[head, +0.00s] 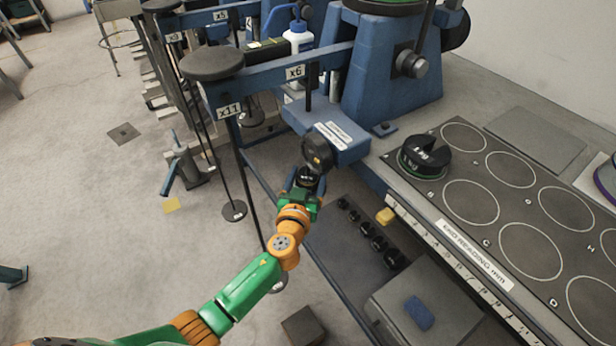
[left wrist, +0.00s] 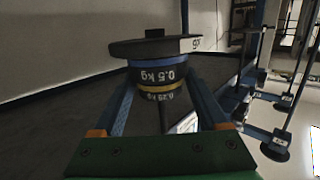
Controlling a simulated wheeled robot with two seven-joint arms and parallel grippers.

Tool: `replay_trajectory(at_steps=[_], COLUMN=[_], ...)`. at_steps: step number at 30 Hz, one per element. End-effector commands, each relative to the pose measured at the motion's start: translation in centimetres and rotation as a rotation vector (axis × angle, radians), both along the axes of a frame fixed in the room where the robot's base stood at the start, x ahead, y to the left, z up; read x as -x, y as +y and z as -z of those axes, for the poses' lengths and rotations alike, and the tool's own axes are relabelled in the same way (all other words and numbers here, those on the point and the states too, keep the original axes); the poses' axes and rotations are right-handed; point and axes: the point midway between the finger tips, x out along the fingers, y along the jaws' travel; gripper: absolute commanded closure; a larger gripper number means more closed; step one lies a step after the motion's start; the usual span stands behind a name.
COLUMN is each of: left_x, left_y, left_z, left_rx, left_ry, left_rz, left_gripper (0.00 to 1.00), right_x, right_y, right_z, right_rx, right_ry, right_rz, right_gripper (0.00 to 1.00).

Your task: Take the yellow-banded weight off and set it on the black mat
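The yellow-banded 0.25 kg weight (left wrist: 160,89) is in the left wrist view, directly against a blue-banded 0.5 kg weight (left wrist: 157,74), under a wide dark disc. My left gripper (left wrist: 162,98) is open, with one finger on each side of the yellow-banded weight; finger contact is unclear. In the head view my left gripper (head: 305,181) is at the hanging stack under the dark round disc (head: 318,150), which hides the yellow band. The black mat (head: 505,232), marked with several white circles, lies on the bench at right. My right gripper is out of view.
A black slotted 1 kg weight (head: 424,157) stands on the mat's near-left circle; other circles are bare. A lower shelf (head: 335,235) holds several small black weights and a yellow block (head: 385,216).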

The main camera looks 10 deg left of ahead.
Motion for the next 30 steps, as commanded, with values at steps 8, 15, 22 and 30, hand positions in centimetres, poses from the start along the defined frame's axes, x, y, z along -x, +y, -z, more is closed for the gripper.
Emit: replay_trajectory(at_steps=[8, 15, 22, 30], left_x=[0.02, 0.03, 0.02, 0.38], left_y=[-0.01, -0.02, -0.01, -0.01], left_z=[-0.03, -0.47, -0.87, -0.79], left_rx=[0.000, 0.001, 0.002, 0.001], left_ry=[-0.001, -0.001, -0.001, 0.000], left_rz=[0.000, 0.000, 0.000, 0.001], left_gripper=[0.94, 0.94, 0.94, 0.94], right_x=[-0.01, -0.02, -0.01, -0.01], right_y=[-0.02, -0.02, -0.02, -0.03], right_z=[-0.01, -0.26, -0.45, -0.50], right_rx=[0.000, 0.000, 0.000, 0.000], right_ry=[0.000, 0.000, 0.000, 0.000], right_rz=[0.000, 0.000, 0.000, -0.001], right_gripper=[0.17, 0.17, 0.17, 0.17])
